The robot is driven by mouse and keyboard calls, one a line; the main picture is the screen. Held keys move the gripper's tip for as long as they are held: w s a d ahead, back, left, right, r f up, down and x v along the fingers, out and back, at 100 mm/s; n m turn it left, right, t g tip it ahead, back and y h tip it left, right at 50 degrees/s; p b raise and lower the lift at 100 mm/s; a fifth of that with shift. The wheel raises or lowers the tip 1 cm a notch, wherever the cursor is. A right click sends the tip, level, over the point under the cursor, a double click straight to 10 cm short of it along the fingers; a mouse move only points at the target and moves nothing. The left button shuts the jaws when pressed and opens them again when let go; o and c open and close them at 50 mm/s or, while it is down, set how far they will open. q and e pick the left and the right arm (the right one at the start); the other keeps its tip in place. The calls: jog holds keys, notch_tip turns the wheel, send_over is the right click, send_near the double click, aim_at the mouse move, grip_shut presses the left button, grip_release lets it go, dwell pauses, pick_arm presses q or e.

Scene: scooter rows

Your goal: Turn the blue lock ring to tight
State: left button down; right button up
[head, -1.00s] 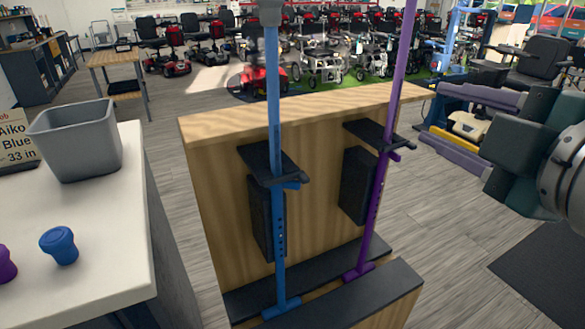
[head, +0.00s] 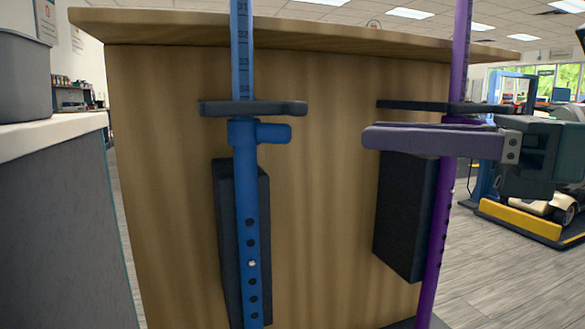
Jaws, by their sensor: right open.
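The blue lock ring (head: 242,132) sits around the blue pole (head: 246,205), just under a black bracket. Its short lever (head: 274,133) points to the right. Dark number marks show on the pole above, and a row of holes with one pale button runs below. My right gripper (head: 372,137) reaches in from the right at about the ring's height. Its grey-purple fingers point left, one almost behind the other, with a clear space between their tips and the lever. It is open with nothing seen in it. My left gripper is not in view.
The purple pole (head: 436,240) stands behind my right fingers, which hide its lock ring. Black brackets (head: 253,108) and pads are fixed to the wooden panel (head: 320,230). A white counter (head: 55,135) with a grey bin (head: 22,78) is at the left.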

aim_at(290, 129)
jog(key=x, duration=0.9)
jog(key=shift+a, duration=0.45)
grip_shut()
